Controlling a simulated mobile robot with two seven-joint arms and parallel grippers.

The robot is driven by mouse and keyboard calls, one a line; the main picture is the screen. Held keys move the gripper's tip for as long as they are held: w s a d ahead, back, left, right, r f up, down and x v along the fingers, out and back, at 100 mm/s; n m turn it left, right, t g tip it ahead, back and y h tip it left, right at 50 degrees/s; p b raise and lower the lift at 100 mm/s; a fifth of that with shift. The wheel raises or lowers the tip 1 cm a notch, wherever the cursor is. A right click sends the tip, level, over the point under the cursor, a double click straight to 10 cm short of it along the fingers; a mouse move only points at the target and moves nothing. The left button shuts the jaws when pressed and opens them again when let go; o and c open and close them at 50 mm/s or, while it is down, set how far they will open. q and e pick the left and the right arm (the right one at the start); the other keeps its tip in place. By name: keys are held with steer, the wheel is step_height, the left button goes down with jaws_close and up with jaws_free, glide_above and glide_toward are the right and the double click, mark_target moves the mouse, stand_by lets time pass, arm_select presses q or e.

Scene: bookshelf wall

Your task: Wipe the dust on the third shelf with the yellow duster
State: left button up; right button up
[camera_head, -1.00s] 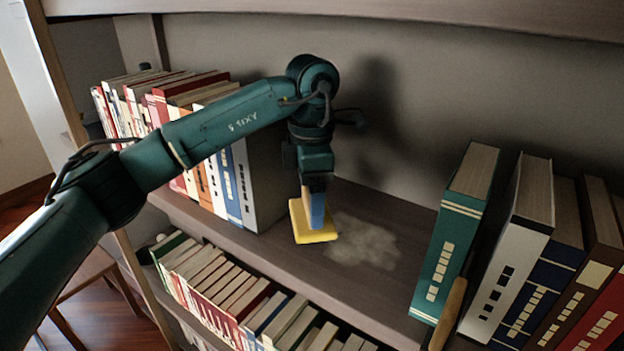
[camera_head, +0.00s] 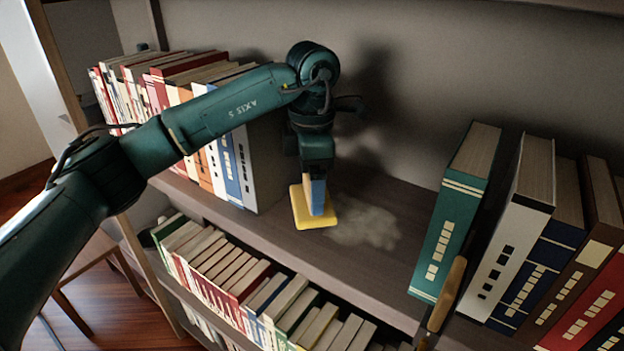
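The yellow duster (camera_head: 318,219) with a blue handle (camera_head: 316,194) is at the shelf's left-middle part, by the left edge of the dust. My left gripper (camera_head: 315,172) points down and is shut on the blue handle. I cannot tell for certain whether the duster's pad touches the board. The dust (camera_head: 366,228) is a pale patch on the brown shelf (camera_head: 300,252), just right of the duster. My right gripper is not in view.
A row of books (camera_head: 195,150) stands left of the duster. A green book (camera_head: 455,215) and more books lean at the right, beside a wooden handle-like object (camera_head: 446,294). A lower shelf holds more books (camera_head: 250,295). The board between is clear.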

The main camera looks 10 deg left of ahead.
mark_target(330, 207)
arm_select(q)
steer(key=shift+f+b, duration=0.6)
steer(key=shift+f, duration=0.35)
steer(key=shift+d, duration=0.1)
steer(key=shift+s+d+r, duration=0.1)
steer(key=shift+s+d, duration=0.25)
steer(key=shift+d, duration=0.45)
steer(key=shift+s+d+r, duration=0.1)
steer(key=shift+s+d, duration=0.2)
steer(key=shift+d, duration=0.5)
steer(key=shift+s+d+f, duration=0.1)
steer(key=shift+s+d, duration=0.3)
steer(key=shift+d, duration=0.45)
steer(key=shift+s+d+f, duration=0.1)
steer(key=shift+s+d, duration=0.25)
steer(key=shift+d, duration=0.45)
